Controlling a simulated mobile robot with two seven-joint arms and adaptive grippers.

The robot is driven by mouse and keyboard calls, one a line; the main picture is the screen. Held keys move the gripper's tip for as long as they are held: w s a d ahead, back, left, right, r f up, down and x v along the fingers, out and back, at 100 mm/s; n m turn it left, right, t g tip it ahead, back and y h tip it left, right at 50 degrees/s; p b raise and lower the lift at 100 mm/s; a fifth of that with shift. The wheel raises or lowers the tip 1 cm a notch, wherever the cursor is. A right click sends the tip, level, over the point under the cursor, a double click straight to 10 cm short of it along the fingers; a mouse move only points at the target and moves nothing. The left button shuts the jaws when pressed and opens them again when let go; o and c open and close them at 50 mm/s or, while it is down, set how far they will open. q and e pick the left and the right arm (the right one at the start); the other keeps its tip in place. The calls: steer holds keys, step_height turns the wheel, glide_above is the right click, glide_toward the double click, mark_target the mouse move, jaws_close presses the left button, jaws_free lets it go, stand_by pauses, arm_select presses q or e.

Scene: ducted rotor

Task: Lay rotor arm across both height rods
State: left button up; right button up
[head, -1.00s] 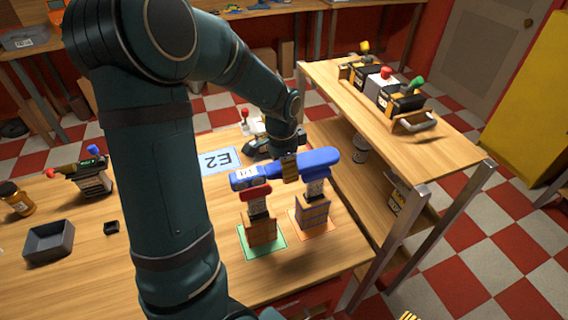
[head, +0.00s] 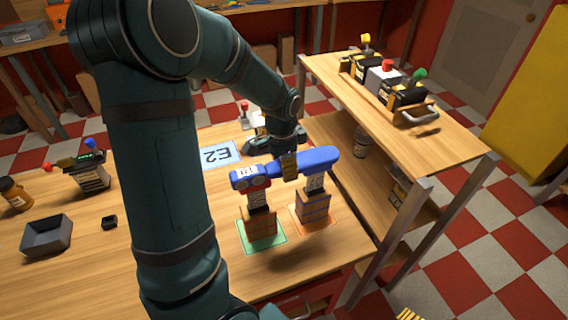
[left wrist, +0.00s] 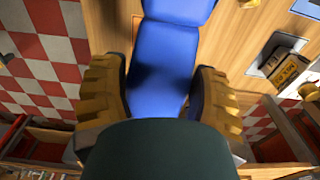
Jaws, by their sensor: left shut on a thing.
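The blue rotor arm (head: 319,157) lies roughly level over two short supports, with a labelled end at its left. My left gripper (head: 289,166) is shut on its middle from above. In the left wrist view the blue arm (left wrist: 163,65) runs between the two yellow-brown fingers. One height rod (head: 259,198) stands on a brick-patterned block on the green mat, under the labelled end; its top is hidden. The other height rod (head: 315,184) stands on a like block on the orange mat, under the right part. I cannot tell whether the arm touches either rod. My right gripper is out of view.
A blue E2 card (head: 221,154) lies behind the rods on the table. A grey tray (head: 47,236) and a small black box (head: 110,222) are at the left. A wooden shelf (head: 430,145) with a tool carrier stands close on the right. The front table middle is clear.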

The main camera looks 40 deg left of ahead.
arm_select(q)
steer(key=shift+f, duration=0.3)
steer(key=o, duration=1.4)
steer(key=r, duration=1.2)
steer(key=shift+s+a, duration=0.1)
steer(key=shift+s, duration=0.15)
